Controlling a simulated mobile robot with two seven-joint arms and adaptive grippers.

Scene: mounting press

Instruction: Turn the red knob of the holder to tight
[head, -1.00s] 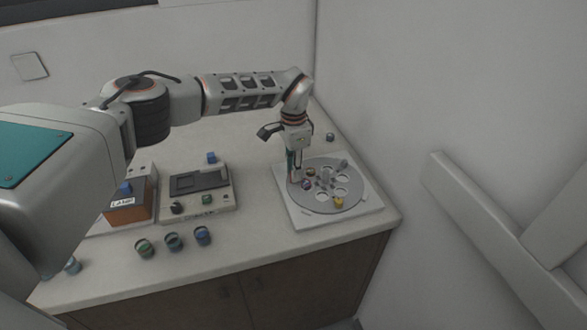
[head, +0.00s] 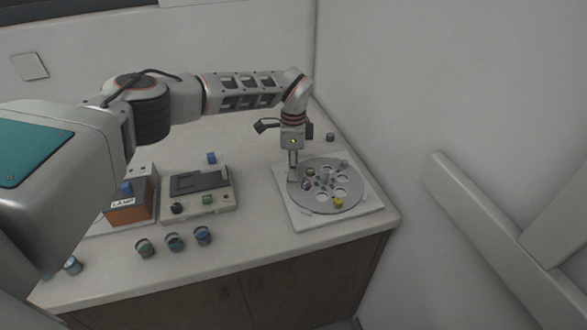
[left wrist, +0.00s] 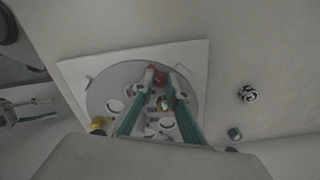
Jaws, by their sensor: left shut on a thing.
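The holder is a round grey disc (head: 350,205) with several round holes, on a square white base (head: 292,212) at the counter's right end. My left gripper (head: 293,179) points down at the disc's left edge. In the left wrist view the red knob (left wrist: 159,77) lies between the tips of the teal fingers (left wrist: 162,78), which are shut on it. In the head view the gripper hides the red knob. A yellow knob (head: 339,202) and a purple one (head: 306,184) also sit on the disc. I cannot read any tight mark. My right gripper is not in view.
Left of the holder stand a grey device (head: 222,203) and an orange box marked LAMP (head: 128,214). Several small cups, one blue-topped (head: 203,235), stand near the front edge. A small dark cup (head: 330,137) is behind the holder. A wall borders the right side.

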